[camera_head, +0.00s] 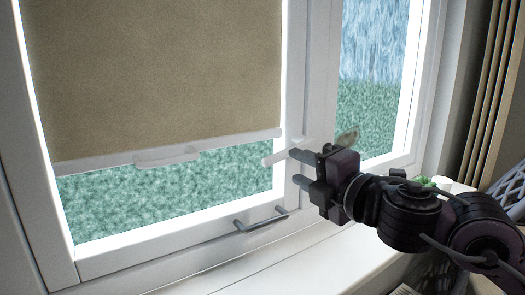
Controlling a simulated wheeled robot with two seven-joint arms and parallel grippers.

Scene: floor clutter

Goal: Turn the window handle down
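A white window handle (275,158) sits on the white frame between the two panes. It lies roughly level, tilted slightly, its free end toward the left. My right gripper (296,169) comes in from the right with its two dark fingers apart, one above the other, and nothing between them. The upper fingertip is close beside the handle and overlaps its outline in the picture; I cannot tell whether they touch. Part of the handle near its base is close behind the gripper. My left gripper is not in view.
A brown blind (150,75) with a pale pull grip (167,156) covers most of the left pane. A grey metal bar handle (260,220) is on the lower frame. The white sill (290,262) is clear below my gripper. A green plant (435,182) stands at the right.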

